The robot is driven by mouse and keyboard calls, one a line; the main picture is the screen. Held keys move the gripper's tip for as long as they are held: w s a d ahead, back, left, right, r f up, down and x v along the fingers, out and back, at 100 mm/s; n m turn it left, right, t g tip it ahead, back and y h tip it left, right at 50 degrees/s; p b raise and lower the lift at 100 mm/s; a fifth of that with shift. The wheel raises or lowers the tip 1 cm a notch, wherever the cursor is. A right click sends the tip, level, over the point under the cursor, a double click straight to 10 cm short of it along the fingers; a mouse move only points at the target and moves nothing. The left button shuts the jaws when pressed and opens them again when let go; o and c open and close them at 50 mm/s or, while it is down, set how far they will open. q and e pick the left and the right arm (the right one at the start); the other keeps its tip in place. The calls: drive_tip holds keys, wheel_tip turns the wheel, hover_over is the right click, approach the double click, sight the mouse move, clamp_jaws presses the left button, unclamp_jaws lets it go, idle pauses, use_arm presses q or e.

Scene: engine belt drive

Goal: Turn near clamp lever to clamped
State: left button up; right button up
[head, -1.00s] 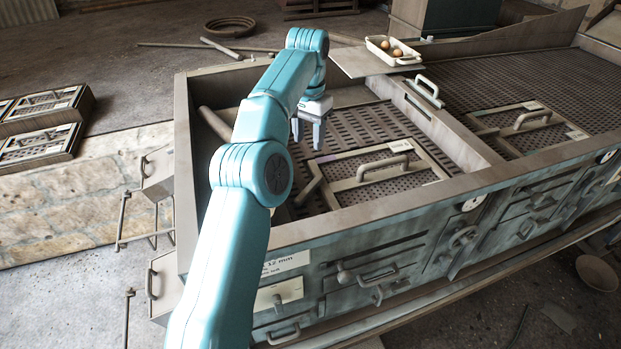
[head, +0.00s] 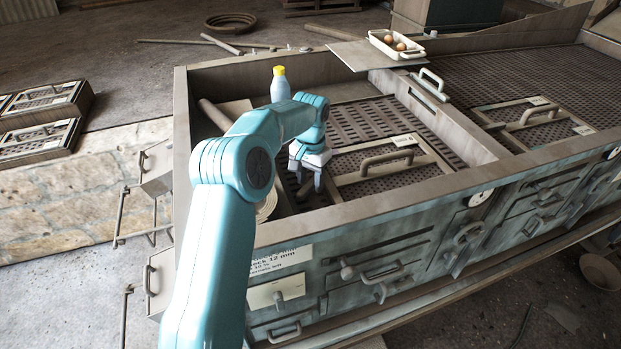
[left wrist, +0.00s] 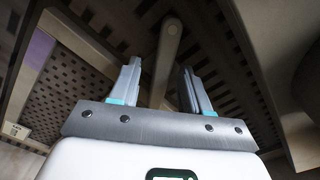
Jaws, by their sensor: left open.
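My left gripper (head: 308,182) is open and points down inside the near bay of the teal bench, at the left end of a framed grate panel (head: 345,180) with a bar handle (head: 387,160). In the left wrist view, a grey-brown lever (left wrist: 166,50) with a rounded end lies between the two open fingers (left wrist: 160,85). There is a visible gap between the lever and the right finger; contact with the left finger is unclear. The lever is mostly hidden behind the gripper in the head view. My right gripper is not in view.
A bottle with a yellow cap (head: 280,86) stands behind my forearm in the bay. A tan roll (head: 266,205) lies by the front wall. A divider (head: 450,120) separates this bay from the right one. A white tray with eggs (head: 397,44) sits at the back.

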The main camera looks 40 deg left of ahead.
use_arm(q)
drive_tip(key=shift+s+a+f, duration=0.1)
drive_tip(key=shift+s+f, duration=0.05)
drive_tip(key=shift+w+a+f, duration=0.1)
drive_tip(key=shift+w+f, duration=0.05)
drive_tip(key=shift+w, duration=0.15)
drive_tip(key=shift+c, duration=1.2)
drive_tip(key=c, duration=0.5)
clamp_jaws()
